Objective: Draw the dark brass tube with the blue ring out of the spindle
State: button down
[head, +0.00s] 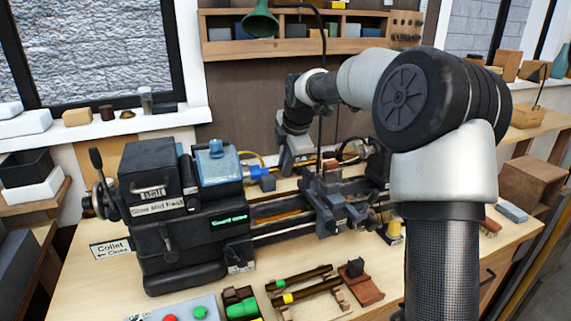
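The small lathe (180,215) stands on the bench with its spindle end facing right. My gripper (297,162) points down behind the lathe bed, a little right of the blue ring in the picture. It looks apart from the ring. Its fingertips are small and partly hidden, so their opening is unclear.
Dark tubes with green and yellow rings (300,285) lie on supports at the front of the bench. A reddish block (366,290) lies right of them. The lathe's carriage (330,200) stands right of the spindle. A button panel (180,312) is at the front left.

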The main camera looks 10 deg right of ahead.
aim_at(297, 163)
jog(key=shift+d, duration=0.2)
jog(key=shift+w+d+p, duration=0.2)
jog(key=shift+d+p, duration=0.25)
jog(key=shift+d, duration=0.35)
jog(key=shift+w+d+p, duration=0.2)
jog(key=shift+d+p, duration=0.2)
jog(key=shift+d, duration=0.4)
jog(key=shift+r, duration=0.15)
jog(key=shift+r+p, duration=3.1)
jog(key=shift+r, duration=0.5)
